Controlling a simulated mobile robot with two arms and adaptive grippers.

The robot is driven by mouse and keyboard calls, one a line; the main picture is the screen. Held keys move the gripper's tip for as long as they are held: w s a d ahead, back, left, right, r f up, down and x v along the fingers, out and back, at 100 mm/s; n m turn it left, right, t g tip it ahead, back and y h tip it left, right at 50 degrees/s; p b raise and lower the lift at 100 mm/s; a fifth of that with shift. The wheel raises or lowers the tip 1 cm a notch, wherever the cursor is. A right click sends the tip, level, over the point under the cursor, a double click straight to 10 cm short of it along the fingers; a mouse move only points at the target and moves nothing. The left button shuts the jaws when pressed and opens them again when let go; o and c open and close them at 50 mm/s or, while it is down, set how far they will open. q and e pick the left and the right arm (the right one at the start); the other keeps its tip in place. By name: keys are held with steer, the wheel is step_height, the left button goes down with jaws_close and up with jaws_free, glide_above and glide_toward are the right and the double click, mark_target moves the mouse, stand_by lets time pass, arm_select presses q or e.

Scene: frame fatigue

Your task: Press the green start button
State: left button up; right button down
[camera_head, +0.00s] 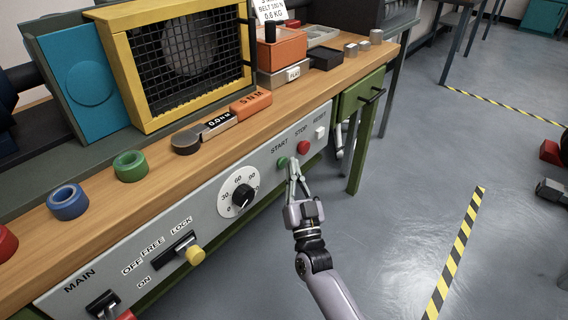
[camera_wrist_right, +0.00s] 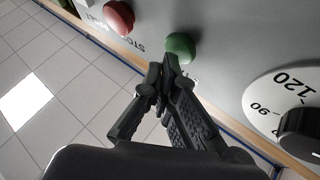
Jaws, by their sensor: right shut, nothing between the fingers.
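The green start button (camera_head: 282,162) sits on the grey control panel (camera_head: 215,172) under the word START. My right gripper (camera_head: 293,166) is shut and empty, with its fingertips close to the green button, just to its right in the head view. In the right wrist view the green button (camera_wrist_right: 181,46) lies just beyond the closed fingertips (camera_wrist_right: 168,66). I cannot tell whether they touch it. My left gripper does not show in either view.
The red stop button (camera_head: 303,147) and white reset button (camera_head: 320,132) are right of the green one. A black dial (camera_head: 243,195) is to its left, then a lock lever with a yellow knob (camera_head: 195,256). Open floor lies to the right.

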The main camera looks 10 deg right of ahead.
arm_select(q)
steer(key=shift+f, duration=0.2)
arm_select(e)
steer(key=shift+w+a, duration=0.25)
steer(key=shift+w, duration=0.05)
stand_by(0.3)
stand_by(0.4)
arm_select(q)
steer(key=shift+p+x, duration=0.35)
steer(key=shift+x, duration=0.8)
arm_select(e)
steer(key=shift+s+d, duration=0.5)
steer(key=shift+s, duration=0.15)
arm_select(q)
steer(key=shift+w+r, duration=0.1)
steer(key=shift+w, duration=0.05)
